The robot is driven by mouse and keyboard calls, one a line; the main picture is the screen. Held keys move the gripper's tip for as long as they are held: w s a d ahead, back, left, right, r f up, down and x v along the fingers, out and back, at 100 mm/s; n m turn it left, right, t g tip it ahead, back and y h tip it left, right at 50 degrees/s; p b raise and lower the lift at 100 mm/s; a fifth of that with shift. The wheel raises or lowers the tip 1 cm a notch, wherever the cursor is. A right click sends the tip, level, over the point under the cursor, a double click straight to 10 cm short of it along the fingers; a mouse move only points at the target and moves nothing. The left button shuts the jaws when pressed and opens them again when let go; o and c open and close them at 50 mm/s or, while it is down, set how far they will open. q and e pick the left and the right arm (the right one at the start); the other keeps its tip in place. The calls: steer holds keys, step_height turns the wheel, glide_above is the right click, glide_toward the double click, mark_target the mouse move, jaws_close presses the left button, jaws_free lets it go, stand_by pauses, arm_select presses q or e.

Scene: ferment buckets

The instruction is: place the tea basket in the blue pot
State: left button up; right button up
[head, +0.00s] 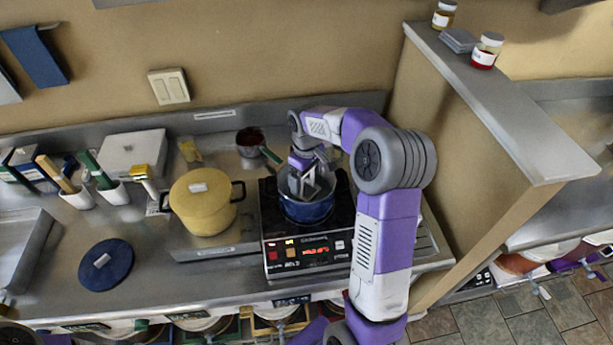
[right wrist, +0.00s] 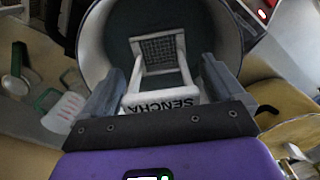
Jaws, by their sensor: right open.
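The blue pot (head: 308,212) stands on the black cooktop, its lid off. The tea basket is a white frame with a mesh panel and a SENCHA label (right wrist: 178,104) in the right wrist view. It shows against the dark inside of the pot (right wrist: 120,30), within the rim's outline; I cannot tell whether it rests on the bottom. My right gripper (head: 303,182) reaches down over the pot. In the right wrist view its open fingers (right wrist: 160,90) stand either side of the label end of the basket, with gaps. My left gripper is not in view.
The cooktop's control panel (head: 307,252) faces front. A yellow pot (head: 203,203) stands to the left, and a small saucepan (head: 250,141) behind. A dark blue lid (head: 106,264) lies at front left. A partition wall (head: 440,150) rises to the right. Bare counter lies around the lid.

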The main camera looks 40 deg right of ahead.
step_height(320, 180, up, 12)
steer(key=shift+f+p, duration=0.1)
steer(key=shift+p, duration=0.45)
